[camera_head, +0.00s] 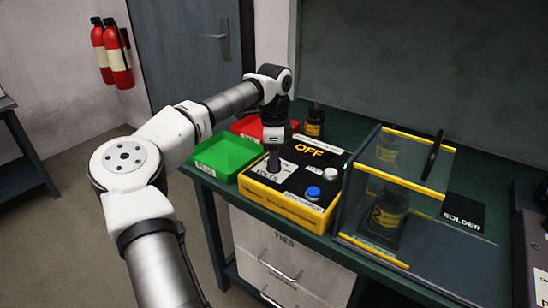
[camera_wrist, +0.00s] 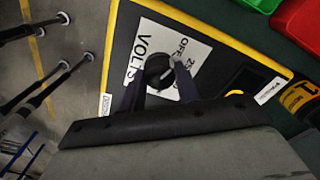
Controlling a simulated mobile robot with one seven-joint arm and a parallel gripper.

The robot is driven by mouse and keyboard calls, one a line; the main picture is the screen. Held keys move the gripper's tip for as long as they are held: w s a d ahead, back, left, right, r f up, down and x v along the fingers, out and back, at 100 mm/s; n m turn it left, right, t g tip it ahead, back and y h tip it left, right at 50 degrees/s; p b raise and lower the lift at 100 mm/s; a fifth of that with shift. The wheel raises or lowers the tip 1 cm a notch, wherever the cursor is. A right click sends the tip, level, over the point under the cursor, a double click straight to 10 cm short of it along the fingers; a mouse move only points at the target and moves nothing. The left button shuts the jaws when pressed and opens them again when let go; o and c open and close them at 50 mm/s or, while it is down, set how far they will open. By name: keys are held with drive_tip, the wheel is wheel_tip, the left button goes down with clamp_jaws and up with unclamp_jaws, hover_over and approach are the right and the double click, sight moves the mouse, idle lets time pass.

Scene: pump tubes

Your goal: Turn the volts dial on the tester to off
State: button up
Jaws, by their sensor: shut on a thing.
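The tester (camera_head: 290,190) is a yellow and black box on the green bench, and its display (camera_head: 310,151) reads OFF. The volts dial (camera_wrist: 157,68) is a round black knob on a white label with VOLTS, OFF and numbers around it. Its light pointer mark lies on the side of the OFF print, but I cannot tell exactly which mark it meets. My gripper (camera_wrist: 160,80) is shut on the dial, one finger on each side. In the head view my gripper (camera_head: 273,160) points down onto the tester and hides the dial.
A green bin (camera_head: 226,154) and a red bin (camera_head: 250,128) stand left of and behind the tester. A blue button (camera_head: 313,192) and a grey knob (camera_head: 330,174) sit on its top. A clear yellow-edged case (camera_head: 400,180) stands close on the right.

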drive_tip(key=o, duration=1)
wheel_tip(320, 180, up, 14)
drive_tip(key=shift+f+b, duration=0.1)
drive_tip(key=shift+b, duration=0.2)
